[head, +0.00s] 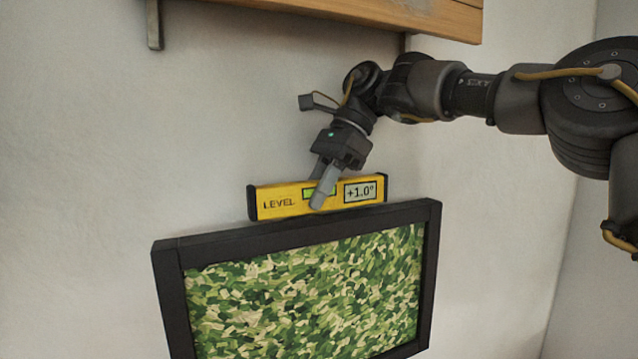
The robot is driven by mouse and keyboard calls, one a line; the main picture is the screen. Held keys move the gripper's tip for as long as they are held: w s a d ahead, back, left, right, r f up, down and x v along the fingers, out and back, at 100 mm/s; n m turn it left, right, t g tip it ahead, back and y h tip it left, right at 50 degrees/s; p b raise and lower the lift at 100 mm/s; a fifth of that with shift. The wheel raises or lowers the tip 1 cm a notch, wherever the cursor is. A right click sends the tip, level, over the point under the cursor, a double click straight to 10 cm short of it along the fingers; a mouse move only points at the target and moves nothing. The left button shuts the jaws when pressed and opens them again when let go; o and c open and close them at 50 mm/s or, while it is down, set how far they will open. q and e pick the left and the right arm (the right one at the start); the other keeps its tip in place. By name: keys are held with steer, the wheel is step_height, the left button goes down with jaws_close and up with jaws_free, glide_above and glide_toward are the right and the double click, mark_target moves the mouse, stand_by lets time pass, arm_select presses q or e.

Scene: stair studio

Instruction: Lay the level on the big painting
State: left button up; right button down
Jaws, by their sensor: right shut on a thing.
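The yellow level (278,203) has black end caps, a green vial and a display reading +1.0°. It lies lengthwise along the top edge of the big painting's black frame (200,243), and I cannot tell whether it touches the frame or hovers just above it. The painting (310,285) shows a green and cream leafy pattern and hangs on the wall, its top edge rising slightly to the right. My right gripper (321,190) comes from above right and is shut on the level near its middle, covering part of the vial. My left gripper is not in view.
A wooden shelf (370,14) with metal brackets (154,25) is on the wall above my right gripper. The pale wall (80,180) left of the painting is bare. A wall corner is at the right.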

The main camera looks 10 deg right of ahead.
steer(key=shift+f+b, duration=0.5)
steer(key=shift+f, duration=0.25)
steer(key=shift+f, duration=0.1)
stand_by(0.3)
steer(key=c, duration=1.1)
jaws_free()
steer(key=shift+s, duration=0.1)
steer(key=shift+d+r+b, duration=0.3)
steer(key=shift+r, duration=0.15)
steer(key=v, duration=0.6)
steer(key=shift+d+r, duration=0.15)
steer(key=shift+r, duration=0.05)
